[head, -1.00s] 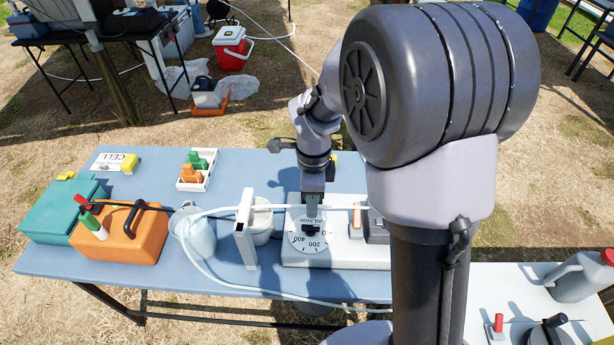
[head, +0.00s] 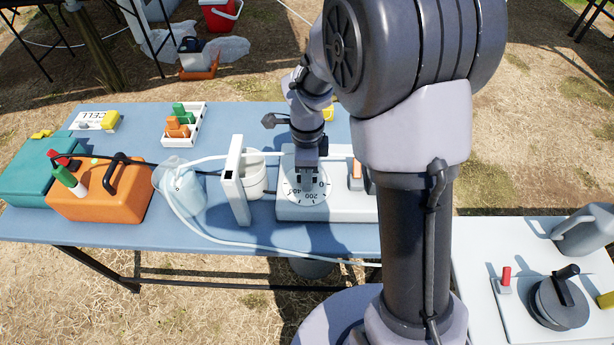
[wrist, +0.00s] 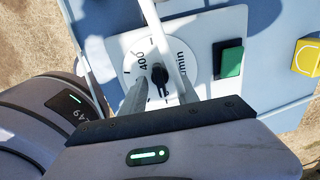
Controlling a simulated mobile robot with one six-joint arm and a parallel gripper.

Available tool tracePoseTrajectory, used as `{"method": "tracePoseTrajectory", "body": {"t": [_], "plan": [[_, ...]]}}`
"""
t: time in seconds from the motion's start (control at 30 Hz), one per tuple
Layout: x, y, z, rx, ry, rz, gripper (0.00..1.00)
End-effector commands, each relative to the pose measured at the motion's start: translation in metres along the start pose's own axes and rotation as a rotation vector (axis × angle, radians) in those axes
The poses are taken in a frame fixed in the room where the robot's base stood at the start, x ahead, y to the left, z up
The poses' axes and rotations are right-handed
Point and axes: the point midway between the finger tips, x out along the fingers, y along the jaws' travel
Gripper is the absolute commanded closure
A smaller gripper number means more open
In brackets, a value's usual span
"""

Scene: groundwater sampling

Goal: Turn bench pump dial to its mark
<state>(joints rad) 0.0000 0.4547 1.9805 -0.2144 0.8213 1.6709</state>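The bench pump is a pale box (head: 345,208) on the blue table, with a round white dial (head: 296,199) on its top. The dial has printed numbers and a black knob, clear in the wrist view (wrist: 159,75). My gripper (head: 309,184) is over the dial and hides part of it in the head view. In the wrist view my gripper (wrist: 161,86) is open, with one finger on each side of the knob and gaps showing between. I cannot tell how deep the fingertips reach. The dial's mark is not clear.
A pale hose (wrist: 166,38) crosses above the dial. A green block (wrist: 231,61) in a dark housing is beside it. A white upright holder (head: 235,182) and a clear jug (head: 182,184) stand left of the pump. An orange case (head: 100,195) is farther left.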

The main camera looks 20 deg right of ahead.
Motion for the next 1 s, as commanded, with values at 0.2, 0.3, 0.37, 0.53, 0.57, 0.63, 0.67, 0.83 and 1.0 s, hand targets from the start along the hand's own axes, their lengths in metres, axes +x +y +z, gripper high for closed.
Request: {"method": "tracePoseTrajectory", "body": {"t": [0.2, 0.3, 0.37, 0.53, 0.57, 0.63, 0.67, 0.83, 1.0], "plan": [[-0.0003, 0.0001, 0.0000, 0.000, 0.000, 0.000, 1.00], [-0.0003, 0.0001, 0.0000, 0.000, 0.000, 0.000, 1.00], [0.0016, -0.0001, 0.0000, 0.037, 0.000, -0.001, 1.00], [0.0002, 0.0002, -0.0001, 0.443, 0.001, 0.000, 1.00], [0.0001, 0.0002, -0.0002, 0.503, 0.001, 0.000, 1.00], [0.0000, 0.0002, -0.0002, 0.597, 0.001, 0.001, 1.00], [0.0000, 0.0002, -0.0002, 0.619, 0.001, 0.001, 1.00], [-0.0001, 0.0002, -0.0002, 0.632, 0.001, 0.001, 1.00], [-0.0001, 0.0002, -0.0001, 0.630, 0.000, 0.001, 0.64]]}}
